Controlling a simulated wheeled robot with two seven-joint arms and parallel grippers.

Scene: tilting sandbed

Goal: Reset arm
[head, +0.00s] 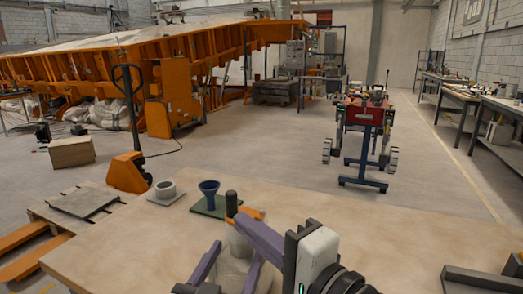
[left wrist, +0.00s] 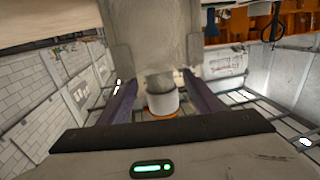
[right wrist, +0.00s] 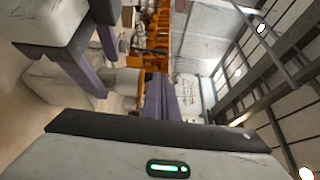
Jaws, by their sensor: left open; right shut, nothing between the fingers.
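My left gripper (head: 238,252) is low at the table's near edge in the head view, its purple fingers apart. A pale beige jar or sack (head: 235,262) stands between them; it also shows between the spread fingers in the left wrist view (left wrist: 150,35). I cannot tell whether the fingers touch it. My right gripper (head: 242,222) comes in from the right, and its purple fingers lie together with nothing between them, as in the right wrist view (right wrist: 160,90). Its tips are close to the jar's upper part, beside a dark cylinder (head: 231,203) and an orange piece.
The table's right middle is clear.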

